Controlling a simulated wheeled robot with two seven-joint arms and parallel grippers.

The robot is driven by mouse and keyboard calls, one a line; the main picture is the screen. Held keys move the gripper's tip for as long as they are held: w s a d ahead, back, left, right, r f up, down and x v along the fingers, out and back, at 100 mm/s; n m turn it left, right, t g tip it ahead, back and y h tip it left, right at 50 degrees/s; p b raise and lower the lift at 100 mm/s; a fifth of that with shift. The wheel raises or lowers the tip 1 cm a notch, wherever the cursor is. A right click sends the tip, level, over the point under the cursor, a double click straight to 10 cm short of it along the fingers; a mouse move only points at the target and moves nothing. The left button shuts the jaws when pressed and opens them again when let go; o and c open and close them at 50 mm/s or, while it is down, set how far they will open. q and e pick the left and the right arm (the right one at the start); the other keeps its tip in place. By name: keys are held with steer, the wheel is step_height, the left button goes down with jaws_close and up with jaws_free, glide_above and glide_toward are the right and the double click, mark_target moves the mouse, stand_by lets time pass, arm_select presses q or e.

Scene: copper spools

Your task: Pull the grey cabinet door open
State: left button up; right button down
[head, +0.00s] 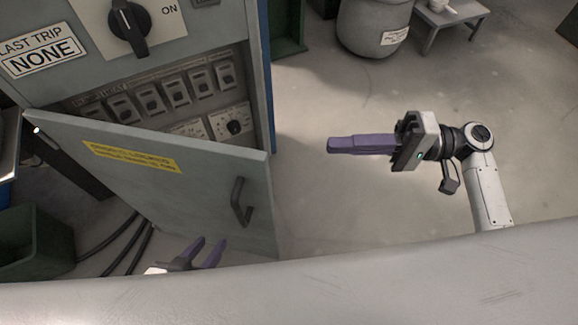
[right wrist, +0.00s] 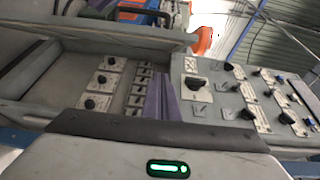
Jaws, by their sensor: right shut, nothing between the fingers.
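The grey cabinet door (head: 190,185) stands swung outward from the cabinet (head: 215,45), hinged on the left, with a yellow label and a dark handle (head: 240,202) near its free edge. Switches inside show above it. My right gripper (head: 330,145) is shut and empty, out to the right of the door and apart from it. Its purple fingers (right wrist: 160,97) also show in the right wrist view, with the switch panels beyond. My left gripper (head: 210,242) is low in front of the door, below the handle, its two fingers apart with nothing visible between them.
A pale curved surface (head: 300,295) fills the bottom of the head view. A green bin (head: 35,242) and dark cables (head: 115,245) are at the lower left. A grey drum (head: 372,28) and a small table (head: 445,20) stand at the back. The floor around my right gripper is clear.

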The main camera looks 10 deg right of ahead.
steer(key=s+a, duration=0.3)
steer(key=a, duration=0.8)
steer(key=shift+r+p, duration=0.35)
steer(key=shift+s+a, duration=0.1)
